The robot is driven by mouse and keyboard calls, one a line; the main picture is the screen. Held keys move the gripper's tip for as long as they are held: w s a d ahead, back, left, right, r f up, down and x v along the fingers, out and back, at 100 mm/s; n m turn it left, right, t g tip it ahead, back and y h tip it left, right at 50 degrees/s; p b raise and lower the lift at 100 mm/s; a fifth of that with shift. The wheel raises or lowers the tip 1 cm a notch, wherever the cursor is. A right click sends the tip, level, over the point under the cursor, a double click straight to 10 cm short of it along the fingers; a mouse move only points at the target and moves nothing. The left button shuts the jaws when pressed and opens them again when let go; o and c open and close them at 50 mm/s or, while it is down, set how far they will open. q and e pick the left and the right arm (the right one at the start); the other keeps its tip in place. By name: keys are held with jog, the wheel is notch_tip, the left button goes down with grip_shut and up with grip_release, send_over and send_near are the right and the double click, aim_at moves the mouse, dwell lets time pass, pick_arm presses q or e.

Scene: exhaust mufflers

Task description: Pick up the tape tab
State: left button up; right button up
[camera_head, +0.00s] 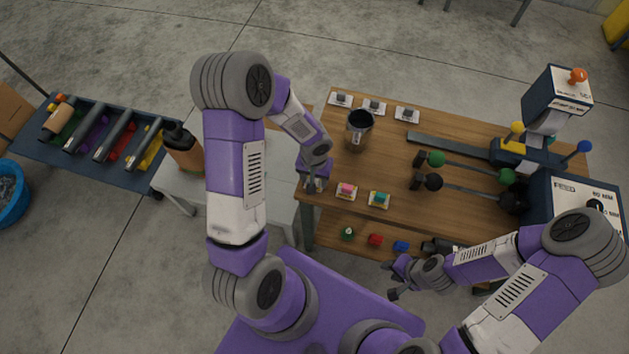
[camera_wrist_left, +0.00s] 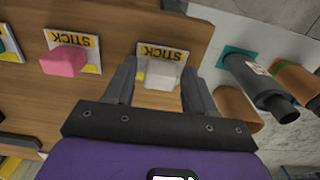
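Small tabs sit on yellow-and-white STICK cards along the table's near edge. In the left wrist view a white tab (camera_wrist_left: 164,73) on its card (camera_wrist_left: 145,50) lies between the fingers of my left gripper (camera_wrist_left: 158,82). The fingers are apart, one on each side, and I cannot tell whether they touch the tab. A pink tab (camera_wrist_left: 64,61) is to the left there. In the head view my left gripper (camera_head: 313,182) is at the table's near left corner, beside the pink tab (camera_head: 346,188) and teal tab (camera_head: 379,198). My right gripper (camera_head: 391,280) is open and empty.
A dark cup (camera_head: 359,128) and grey tabs (camera_head: 374,106) stand farther back on the wooden table (camera_head: 310,225). Levers (camera_head: 465,190) and a machine (camera_head: 560,205) occupy its right. A white side table (camera_head: 215,180) holds a brown-and-black cylinder (camera_head: 183,150). A muffler rack (camera_head: 100,135) is at left.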

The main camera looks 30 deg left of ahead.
pick_arm(q)
jog(key=c, duration=0.9)
